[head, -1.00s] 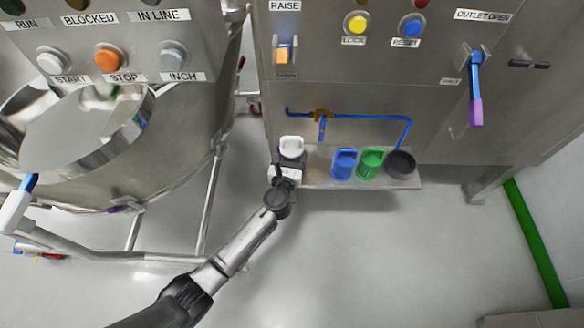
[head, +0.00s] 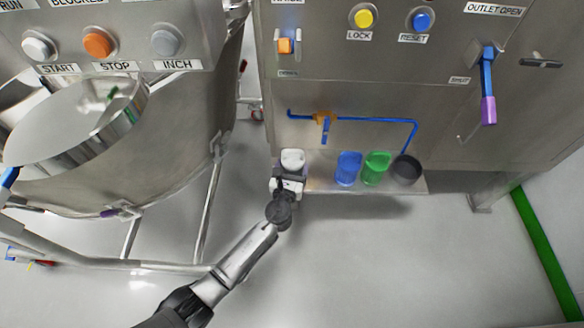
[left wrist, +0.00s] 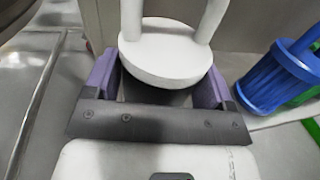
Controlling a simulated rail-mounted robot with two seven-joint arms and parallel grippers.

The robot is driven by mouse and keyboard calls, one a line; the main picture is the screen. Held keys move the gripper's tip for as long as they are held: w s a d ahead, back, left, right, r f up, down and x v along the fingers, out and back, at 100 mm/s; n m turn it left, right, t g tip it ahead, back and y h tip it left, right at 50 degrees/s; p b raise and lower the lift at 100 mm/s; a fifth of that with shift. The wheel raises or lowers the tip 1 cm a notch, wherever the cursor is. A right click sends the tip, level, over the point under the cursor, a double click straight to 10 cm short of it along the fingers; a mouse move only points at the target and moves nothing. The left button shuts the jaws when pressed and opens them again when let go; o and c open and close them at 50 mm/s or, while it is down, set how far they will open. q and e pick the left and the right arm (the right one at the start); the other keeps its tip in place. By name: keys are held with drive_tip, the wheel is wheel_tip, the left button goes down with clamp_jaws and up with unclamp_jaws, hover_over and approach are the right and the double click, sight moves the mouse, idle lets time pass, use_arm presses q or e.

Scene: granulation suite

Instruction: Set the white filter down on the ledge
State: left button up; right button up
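The white filter (head: 292,158) is at the left end of the steel ledge (head: 330,184). My left gripper (head: 290,176) is at its near side. In the left wrist view the filter (left wrist: 165,55) shows a round white disc with two upright posts, between the purple fingers of my left gripper (left wrist: 158,85). The fingers appear closed on its two sides. The filter looks upright; its underside is hidden, so I cannot tell whether it touches the ledge. My right gripper is not in view.
On the ledge to the right stand a blue filter (head: 348,168), a green one (head: 376,167) and a black one (head: 406,169). A blue pipe (head: 370,118) runs above the ledge. A large steel vessel (head: 150,150) stands at the left.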

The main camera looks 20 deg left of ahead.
use_arm(q)
drive_tip(key=o, duration=0.4)
drive_tip(key=shift+r, duration=0.2)
drive_tip(key=shift+s+p, duration=0.3)
drive_tip(key=shift+p, duration=0.1)
drive_tip(key=s+p, duration=0.1)
drive_tip(key=s, duration=0.2)
drive_tip(key=s+d+p, duration=0.1)
drive_tip(key=s, duration=0.3)
drive_tip(key=s+d+p, duration=0.1)
drive_tip(key=s, duration=0.3)
drive_tip(key=shift+s, duration=0.2)
drive_tip(key=shift+a, duration=0.1)
